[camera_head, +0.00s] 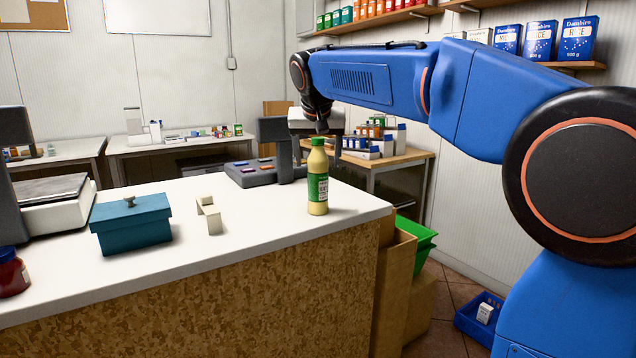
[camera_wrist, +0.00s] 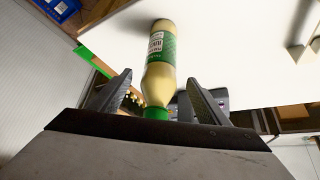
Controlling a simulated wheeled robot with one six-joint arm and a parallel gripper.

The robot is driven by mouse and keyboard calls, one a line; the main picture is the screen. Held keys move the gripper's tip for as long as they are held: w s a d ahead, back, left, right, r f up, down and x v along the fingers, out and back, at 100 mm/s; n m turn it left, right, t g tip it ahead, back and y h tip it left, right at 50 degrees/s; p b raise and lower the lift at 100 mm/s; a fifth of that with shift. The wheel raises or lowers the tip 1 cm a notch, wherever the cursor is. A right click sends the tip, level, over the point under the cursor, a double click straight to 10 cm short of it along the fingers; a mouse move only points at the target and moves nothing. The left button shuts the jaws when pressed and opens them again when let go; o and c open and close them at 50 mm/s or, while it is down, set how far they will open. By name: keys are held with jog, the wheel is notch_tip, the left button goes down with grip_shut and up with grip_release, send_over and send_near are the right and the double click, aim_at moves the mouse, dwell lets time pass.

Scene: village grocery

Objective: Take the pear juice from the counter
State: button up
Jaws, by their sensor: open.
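The pear juice (camera_head: 317,180) is a pale yellow bottle with a green label and green cap. It stands upright near the right end of the white counter (camera_head: 260,215). In the wrist view the bottle (camera_wrist: 160,62) shows between the fingers, with its green cap closest to my gripper. My gripper (camera_wrist: 158,92) is open, with a finger on each side of the bottle's line and visible gaps to it. In the head view my gripper (camera_head: 322,128) is over the bottle's top, partly hidden behind it.
A teal lidded box (camera_head: 131,228), a small cream holder (camera_head: 209,214) and a scale (camera_head: 55,200) stand left on the counter. A grey device with coloured keys (camera_head: 262,172) is behind the bottle. A green crate (camera_head: 416,233) is beyond the counter's right end.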

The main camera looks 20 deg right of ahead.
aim_at(318, 169)
jog(key=x, duration=0.5)
jog(key=shift+r, duration=0.1)
jog(key=c, duration=1.6)
jog(key=shift+r, duration=0.15)
